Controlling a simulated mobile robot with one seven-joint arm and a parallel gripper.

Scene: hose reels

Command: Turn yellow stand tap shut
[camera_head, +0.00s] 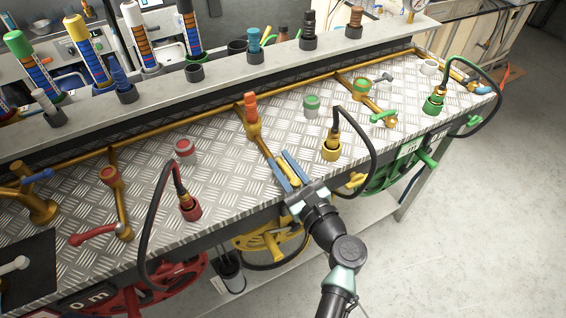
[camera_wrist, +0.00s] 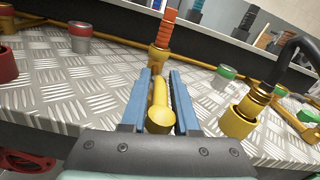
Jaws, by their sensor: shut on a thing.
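The yellow stand tap's lever (camera_wrist: 159,112) lies between the blue jaws of my gripper (camera_wrist: 161,100) in the wrist view. In the head view my gripper (camera_head: 290,171) is shut on this yellow lever (camera_head: 290,170) near the bench's front edge. The lever points toward the front edge, roughly in line with the brass pipe behind it. An orange-red ribbed piece (camera_head: 250,107) stands upright on the brass fitting behind the lever. The tap's body is partly hidden by the jaws.
A yellow hose socket (camera_head: 331,150) with a black hose stands just right of my gripper. A red tap lever (camera_head: 92,235) and red socket (camera_head: 190,208) are to the left. A green tap lever (camera_head: 383,116) is to the right. Hose reels hang below the bench edge.

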